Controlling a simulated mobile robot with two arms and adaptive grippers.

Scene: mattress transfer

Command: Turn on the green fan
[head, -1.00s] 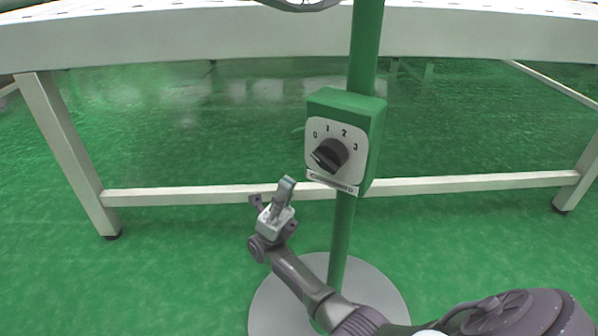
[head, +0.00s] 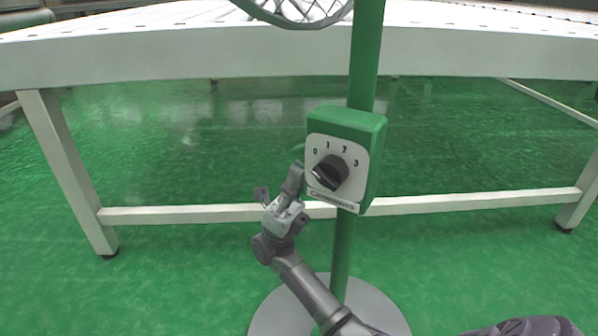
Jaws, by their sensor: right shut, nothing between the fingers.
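The green fan's post (head: 363,70) stands upright in the middle of the head view. Its green control box (head: 372,150) carries a white dial plate marked 0, 1, 2, 3 and a black knob (head: 329,172). The knob's pointer end is toward the lower left, nearest the 0 side. My right gripper (head: 295,178) is shut and empty, just left of the knob at about its height; I cannot tell whether it touches the dial plate. The fan's grey cage (head: 297,12) shows only at its lower edge at the top. My left gripper is out of view.
A long white table (head: 190,55) stands behind the fan, with legs and a low crossbar (head: 170,214). The fan's round grey base (head: 375,305) rests on the green floor (head: 180,270). The floor left of my arm is clear.

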